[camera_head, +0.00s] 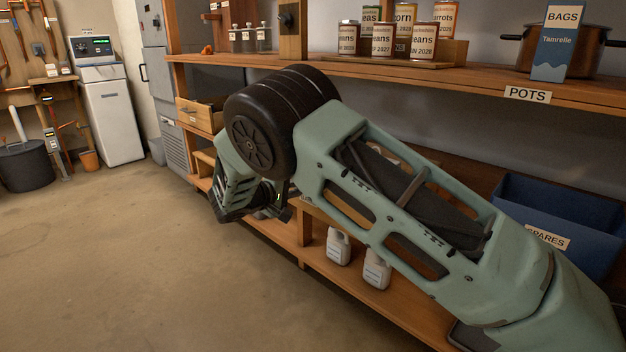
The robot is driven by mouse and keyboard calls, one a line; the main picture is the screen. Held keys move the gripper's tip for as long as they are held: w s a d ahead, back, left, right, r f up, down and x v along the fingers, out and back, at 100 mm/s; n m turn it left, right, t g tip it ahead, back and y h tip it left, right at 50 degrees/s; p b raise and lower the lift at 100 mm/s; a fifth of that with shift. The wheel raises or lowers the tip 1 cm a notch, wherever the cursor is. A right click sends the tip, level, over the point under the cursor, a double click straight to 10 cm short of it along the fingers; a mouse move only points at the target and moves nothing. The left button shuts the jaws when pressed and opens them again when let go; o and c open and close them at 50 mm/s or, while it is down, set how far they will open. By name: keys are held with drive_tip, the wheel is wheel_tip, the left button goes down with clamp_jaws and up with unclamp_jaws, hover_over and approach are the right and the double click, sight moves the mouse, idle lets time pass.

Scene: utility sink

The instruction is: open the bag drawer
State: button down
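A wooden drawer (197,117) sits under the long shelf, left of my arm. It looks pulled out, with a dark opening along its top; no label on it can be read, so I cannot tell if it is the bag drawer. My green arm crosses the middle and right of the view. My gripper (279,203) hangs below the large black joint, low and to the right of the drawer and apart from it. Its fingers are dark and mostly hidden by the wrist, so their opening does not show.
A blue box labelled BAGS (560,42) stands on the shelf (450,83) beside a brown pot (597,50). Several cans stand on the shelf. White jugs (338,247) stand on the lower shelf. A blue SPARES bin (585,209) is at right. The floor (120,265) at left is clear.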

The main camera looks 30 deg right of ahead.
drive_tip(key=f+p+v, duration=0.1)
drive_tip(key=f+v, duration=0.1)
drive_tip(key=v, duration=0.8)
drive_tip(key=shift+s+a, duration=0.15)
drive_tip(key=shift+a, duration=0.45)
drive_tip(key=shift+f, duration=0.1)
drive_tip(key=c, duration=1.5)
unclamp_jaws()
drive_tip(key=p+v, duration=0.3)
drive_tip(key=v, duration=1.4)
drive_tip(key=shift+a+p, duration=0.2)
drive_tip(key=shift+p, duration=0.15)
drive_tip(key=shift+d, duration=0.1)
